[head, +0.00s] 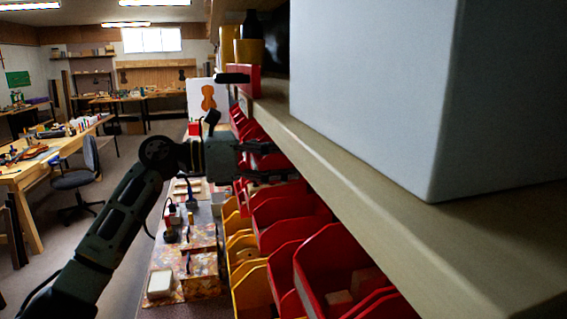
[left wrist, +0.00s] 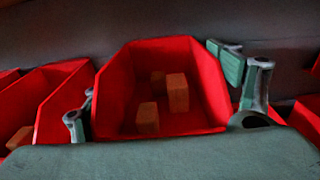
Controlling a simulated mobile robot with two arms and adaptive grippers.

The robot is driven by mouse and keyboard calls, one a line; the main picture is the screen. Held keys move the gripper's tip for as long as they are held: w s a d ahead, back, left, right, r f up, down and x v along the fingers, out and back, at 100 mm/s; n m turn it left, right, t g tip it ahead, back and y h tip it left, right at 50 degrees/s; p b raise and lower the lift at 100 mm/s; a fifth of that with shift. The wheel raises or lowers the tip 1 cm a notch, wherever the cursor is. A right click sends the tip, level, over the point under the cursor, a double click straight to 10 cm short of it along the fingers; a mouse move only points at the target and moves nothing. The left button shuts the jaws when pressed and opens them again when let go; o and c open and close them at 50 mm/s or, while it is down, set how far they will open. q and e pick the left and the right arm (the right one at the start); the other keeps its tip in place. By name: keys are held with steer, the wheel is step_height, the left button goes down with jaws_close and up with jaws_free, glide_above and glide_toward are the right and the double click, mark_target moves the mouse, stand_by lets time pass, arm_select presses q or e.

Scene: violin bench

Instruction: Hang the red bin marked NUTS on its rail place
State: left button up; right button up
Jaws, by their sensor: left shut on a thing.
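My left gripper (head: 282,161) is shut on a red bin, at the row of bins under the shelf in the head view. In the left wrist view the held red bin (left wrist: 210,88) sits between the two fingers, upright, with several small wooden blocks (left wrist: 178,92) inside. No NUTS marking is readable in either view. The bin's back is close to a dark wall or rail; I cannot tell whether it touches. In the head view the fingers and neighbouring bins largely hide the held bin. My right gripper is not in view.
Other red bins (head: 330,262) and yellow bins (head: 252,292) line the wall below the shelf (head: 390,190). A large pale box (head: 375,90) stands on the shelf. A red bin (left wrist: 60,92) is close at the left in the wrist view. The bench below holds tools and boxes.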

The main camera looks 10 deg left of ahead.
arm_select(q)
steer(key=shift+f+b, duration=0.8)
steer(key=shift+f, duration=0.15)
steer(key=o, duration=1.3)
